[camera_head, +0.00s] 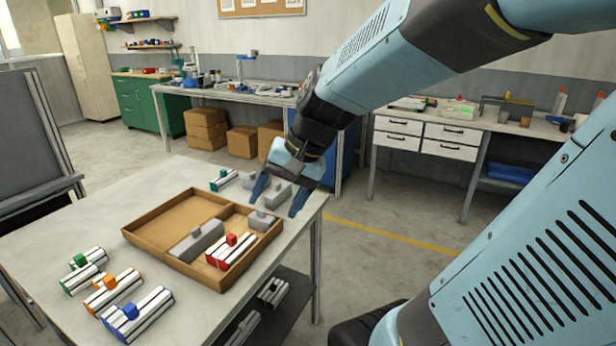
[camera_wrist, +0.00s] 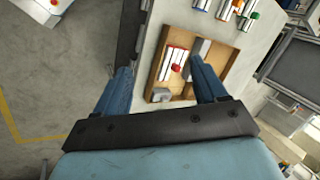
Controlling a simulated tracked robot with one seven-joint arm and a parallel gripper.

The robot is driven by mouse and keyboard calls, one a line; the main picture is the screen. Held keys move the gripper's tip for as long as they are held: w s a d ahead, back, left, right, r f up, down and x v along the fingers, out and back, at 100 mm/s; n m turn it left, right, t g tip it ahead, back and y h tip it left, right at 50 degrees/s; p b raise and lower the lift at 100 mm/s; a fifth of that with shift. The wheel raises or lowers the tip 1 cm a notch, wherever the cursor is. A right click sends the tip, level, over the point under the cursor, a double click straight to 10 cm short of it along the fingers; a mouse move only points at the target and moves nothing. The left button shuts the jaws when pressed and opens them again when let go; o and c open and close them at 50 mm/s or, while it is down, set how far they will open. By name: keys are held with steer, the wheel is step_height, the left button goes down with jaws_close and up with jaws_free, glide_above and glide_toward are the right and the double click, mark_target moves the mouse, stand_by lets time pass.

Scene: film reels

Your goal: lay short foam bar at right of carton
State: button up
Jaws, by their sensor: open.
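The carton (camera_head: 148,243) is a shallow brown box with dividers on the grey table. A long grey foam bar (camera_head: 197,241) and a red-ended piece with white bars (camera_head: 231,252) lie in it. A short grey foam bar (camera_head: 262,222) sits in its right corner; it also shows in the wrist view (camera_wrist: 161,95). More grey foam pieces (camera_head: 278,195) lie on the table behind the carton, partly hidden by my gripper. My gripper (camera_head: 279,196) is open, pointing down above these pieces, with nothing visibly held. The wrist view shows its fingers (camera_wrist: 164,88) spread apart.
Green, orange and blue-ended pieces (camera_head: 113,289) lie at the table's front left. A teal-ended piece (camera_head: 223,180) lies behind the carton. The table's right edge is close to my gripper. The left compartment of the carton is empty.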

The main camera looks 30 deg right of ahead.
steer(key=s+d+r+n+t+h, duration=0.2)
steer(key=s+d+r+n+h, duration=0.2)
steer(key=s+r+n, duration=0.1)
steer(key=shift+d+r+t, duration=0.25)
steer(key=shift+d+t, duration=0.05)
steer(key=shift+t, duration=0.1)
stand_by(2.0)
